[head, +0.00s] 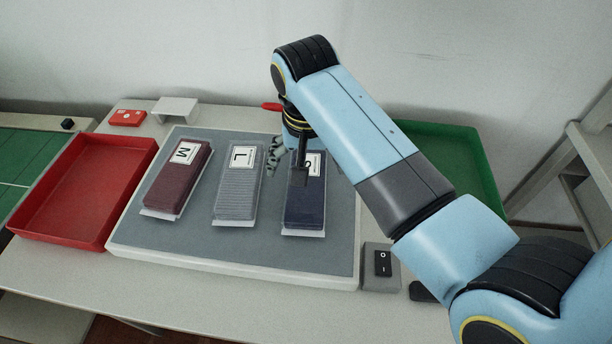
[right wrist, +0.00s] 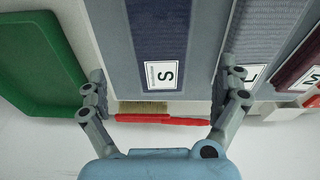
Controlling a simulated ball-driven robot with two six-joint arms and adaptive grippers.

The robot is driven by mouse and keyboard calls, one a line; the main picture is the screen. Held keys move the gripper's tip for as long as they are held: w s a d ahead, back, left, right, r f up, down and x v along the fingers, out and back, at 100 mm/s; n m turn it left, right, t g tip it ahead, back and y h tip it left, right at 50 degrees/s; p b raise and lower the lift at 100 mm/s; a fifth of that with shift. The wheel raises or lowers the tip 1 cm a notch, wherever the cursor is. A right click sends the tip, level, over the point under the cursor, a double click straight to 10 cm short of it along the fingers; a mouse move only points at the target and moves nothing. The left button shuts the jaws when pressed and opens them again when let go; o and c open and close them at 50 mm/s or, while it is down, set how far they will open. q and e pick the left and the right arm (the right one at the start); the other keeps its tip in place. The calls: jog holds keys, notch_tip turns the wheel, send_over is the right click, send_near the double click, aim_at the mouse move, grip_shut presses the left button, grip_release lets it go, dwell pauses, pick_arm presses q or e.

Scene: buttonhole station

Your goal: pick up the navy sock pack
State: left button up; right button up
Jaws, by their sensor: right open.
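The navy sock pack (head: 305,210) lies on the grey mat at the right of three packs, its white S label partly hidden by my right gripper (head: 286,165). In the right wrist view the navy pack (right wrist: 182,28) shows between and beyond the spread fingers, with the S label at its near end. My right gripper (right wrist: 162,80) is open and empty over the label end of the pack. I cannot tell its exact height above the pack. My left gripper is in neither view.
A grey L pack (head: 236,190) lies close left of the navy one, with a maroon M pack (head: 176,185) beyond. A red tray (head: 70,238) stands left, a green tray (head: 470,140) right. A red-handled brush (right wrist: 160,119) lies behind the mat. A switch box (head: 382,268) sits front right.

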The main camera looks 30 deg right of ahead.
aim_at(304, 210)
notch_tip(304, 210, down, 2)
jog(key=shift+w+d+f, duration=0.1)
jog(key=shift+w+f, duration=0.1)
jog(key=shift+f, duration=0.2)
jog(key=f, duration=0.3)
jog(key=shift+w+d+f, duration=0.15)
jog(key=shift+w+f, duration=0.1)
jog(key=shift+f, duration=0.1)
jog(key=shift+w+f, duration=0.1)
jog(key=shift+f, duration=0.4)
jog(key=c, duration=1.1)
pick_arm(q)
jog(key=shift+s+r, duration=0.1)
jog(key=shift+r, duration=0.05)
pick_arm(e)
jog(key=shift+c, duration=0.3)
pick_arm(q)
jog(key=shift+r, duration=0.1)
pick_arm(e)
jog(key=shift+r, duration=0.15)
